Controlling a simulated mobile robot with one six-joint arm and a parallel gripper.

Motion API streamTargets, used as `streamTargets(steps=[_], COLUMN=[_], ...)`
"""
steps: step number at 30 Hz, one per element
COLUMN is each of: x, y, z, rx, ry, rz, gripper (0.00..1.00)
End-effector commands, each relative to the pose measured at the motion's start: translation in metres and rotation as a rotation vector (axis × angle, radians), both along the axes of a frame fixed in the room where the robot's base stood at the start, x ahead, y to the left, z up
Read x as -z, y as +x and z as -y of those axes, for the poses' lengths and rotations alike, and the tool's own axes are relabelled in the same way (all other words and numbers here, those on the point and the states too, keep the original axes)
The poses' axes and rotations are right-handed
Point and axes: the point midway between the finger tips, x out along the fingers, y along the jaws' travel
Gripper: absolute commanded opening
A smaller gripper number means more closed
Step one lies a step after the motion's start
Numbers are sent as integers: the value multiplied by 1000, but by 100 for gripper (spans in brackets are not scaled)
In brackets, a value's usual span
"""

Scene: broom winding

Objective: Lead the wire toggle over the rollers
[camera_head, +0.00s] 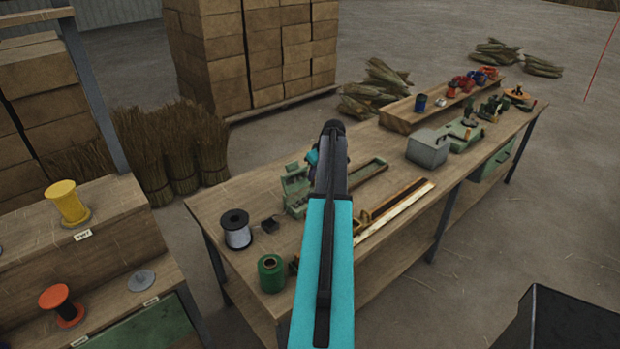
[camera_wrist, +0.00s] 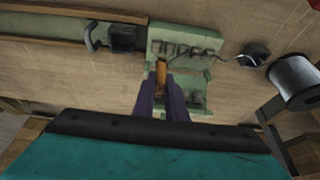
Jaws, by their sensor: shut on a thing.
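The wire toggle (camera_wrist: 160,76) is a small brown wooden piece between my gripper's fingers (camera_wrist: 166,88) in the wrist view. My gripper is shut on it, over the green roller device. Several dark rollers (camera_wrist: 186,47) sit in a row on this green body (camera_wrist: 160,34). A thin wire runs from near the rollers towards a small black piece (camera_wrist: 255,54) beside the silver wire spool (camera_wrist: 295,78). In the head view the spool (camera_head: 237,234) stands on the bench's left end, and the green device (camera_head: 296,188) is partly hidden by my arm. The toggle is hidden there.
A green spool (camera_head: 271,273) stands at the bench's near left corner. A long pale rule or rail (camera_head: 398,208) lies along the front edge. A grey-green box machine (camera_head: 428,148) and a wooden tray (camera_head: 410,113) are farther right. A shelf (camera_head: 110,230) with spools is at left.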

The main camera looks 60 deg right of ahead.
Motion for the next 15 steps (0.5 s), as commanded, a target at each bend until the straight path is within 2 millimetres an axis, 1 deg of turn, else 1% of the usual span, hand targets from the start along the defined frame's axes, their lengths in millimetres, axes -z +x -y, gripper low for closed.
streamTargets(steps=[1,15], x=[1,0], y=[-1,-16], z=[7,52], rx=[1,1], ry=[0,1], rz=[0,0], gripper=[0,0])
